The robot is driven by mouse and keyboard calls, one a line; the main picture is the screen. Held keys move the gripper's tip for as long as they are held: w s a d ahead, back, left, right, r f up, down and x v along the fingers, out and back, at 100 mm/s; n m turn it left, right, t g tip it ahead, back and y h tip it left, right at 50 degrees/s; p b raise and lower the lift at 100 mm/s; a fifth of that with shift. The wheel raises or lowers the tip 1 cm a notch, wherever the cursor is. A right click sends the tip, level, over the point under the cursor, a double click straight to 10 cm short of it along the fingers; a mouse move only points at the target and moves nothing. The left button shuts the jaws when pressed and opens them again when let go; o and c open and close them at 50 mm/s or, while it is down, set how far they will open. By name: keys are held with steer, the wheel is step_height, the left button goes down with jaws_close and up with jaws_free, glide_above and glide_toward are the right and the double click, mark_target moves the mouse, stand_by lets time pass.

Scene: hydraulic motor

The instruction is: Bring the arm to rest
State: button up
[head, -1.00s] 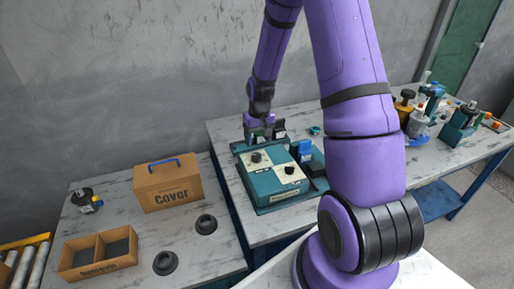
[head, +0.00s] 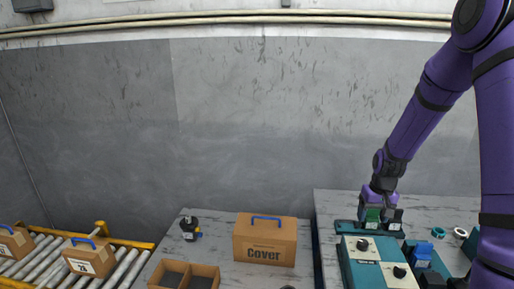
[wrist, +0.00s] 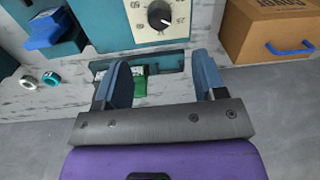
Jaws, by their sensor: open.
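My purple arm reaches down to the right-hand table, and my gripper (head: 381,218) is at the back edge of a teal device (head: 375,262) with a pale dial panel. In the wrist view my gripper (wrist: 160,72) has its two blue-grey fingers wide apart. A small green part (wrist: 139,84) shows between them, beside the device's teal rear bracket (wrist: 172,62). No contact between the fingers and that part is visible. The device's dial (wrist: 161,15) lies just beyond the fingertips.
A cardboard Cover box (head: 265,243) and an open divided box (head: 184,276) stand on the left table. A blue block (head: 419,252) and small rings (head: 460,233) are right of the device. A roller conveyor (head: 45,262) carries boxes at far left. A grey wall rises behind.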

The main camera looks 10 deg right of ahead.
steer(key=s+a+r+t, duration=0.1)
steer(key=s+a+r, duration=0.2)
steer(key=r, duration=0.4)
steer(key=s+a+r+n+t+h, duration=0.1)
steer(key=s+a+r, duration=0.15)
steer(key=r, duration=0.45)
steer(key=s+a+r, duration=0.3)
steer(key=r, duration=0.4)
steer(key=s+a+r+t, duration=0.1)
steer(key=s+r, duration=0.2)
steer(key=s, duration=0.3)
steer(key=s+a+r+n+t, duration=0.1)
steer(key=s+a+r, duration=0.1)
steer(key=s, duration=0.4)
steer(key=s+a+r+t, duration=0.1)
steer(key=s+a+r, duration=0.1)
steer(key=s+r, duration=0.2)
steer(key=shift+s, duration=0.95)
steer(key=shift+a, duration=0.1)
